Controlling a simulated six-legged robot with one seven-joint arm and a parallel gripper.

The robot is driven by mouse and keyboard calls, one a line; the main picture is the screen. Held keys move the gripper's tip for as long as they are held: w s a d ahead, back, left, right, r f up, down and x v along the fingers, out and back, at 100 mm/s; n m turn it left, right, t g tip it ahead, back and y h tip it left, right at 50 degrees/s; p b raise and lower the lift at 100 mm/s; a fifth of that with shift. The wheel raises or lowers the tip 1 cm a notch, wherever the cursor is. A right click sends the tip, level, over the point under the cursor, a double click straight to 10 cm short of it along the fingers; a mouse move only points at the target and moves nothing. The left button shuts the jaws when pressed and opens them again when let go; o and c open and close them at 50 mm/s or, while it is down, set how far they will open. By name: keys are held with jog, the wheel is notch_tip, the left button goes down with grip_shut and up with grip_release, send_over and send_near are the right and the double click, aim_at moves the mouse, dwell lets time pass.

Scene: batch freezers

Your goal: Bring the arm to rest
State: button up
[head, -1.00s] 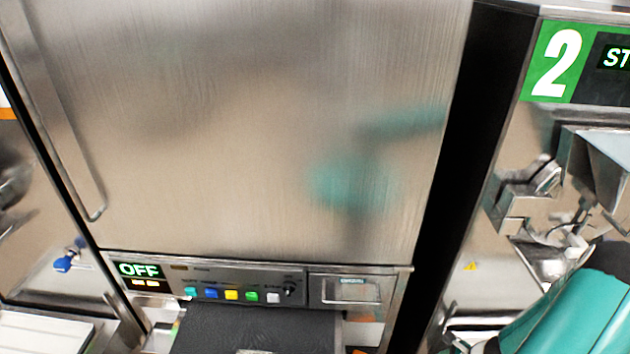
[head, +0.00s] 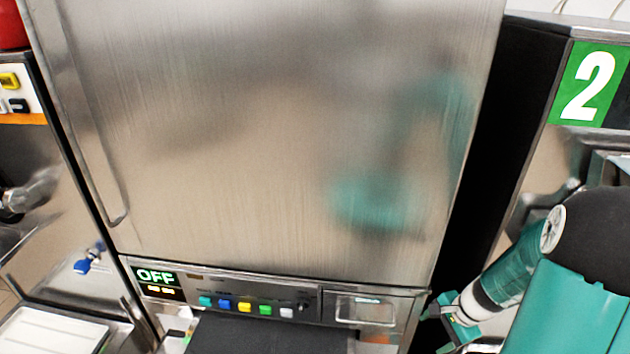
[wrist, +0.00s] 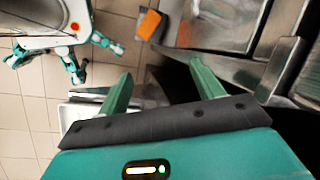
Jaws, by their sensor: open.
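My arm (head: 575,300) is teal and black and stands folded at the lower right of the head view, in front of the machine marked 2. My gripper (wrist: 163,80) shows in the wrist view with its two green fingers wide apart. Nothing is between the fingers. Beyond them are the tiled floor and dark metal machine parts. In the head view the fingertips cannot be made out clearly.
A tall steel cabinet (head: 270,120) fills the middle of the head view; its lit display (head: 156,276) reads OFF. A green number 2 sign (head: 588,85) marks the machine at right. Tiled floor (wrist: 35,110) and an orange object (wrist: 149,24) show in the wrist view.

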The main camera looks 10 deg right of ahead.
jog(key=a+r+n+h, duration=0.1)
jog(key=a+r+n, duration=0.3)
jog(key=a+r, duration=0.3)
jog(key=a+r+n+h, duration=0.1)
jog(key=a+r+n, duration=0.45)
jog(key=r, duration=0.45)
jog(key=s+a+r+n+t+h, duration=0.1)
jog(key=s+a+r+n+t, duration=0.2)
jog(key=s+a+r+n, duration=0.3)
jog(key=s+a+r, duration=0.2)
jog(key=s+r, duration=0.2)
jog(key=shift+a, duration=0.15)
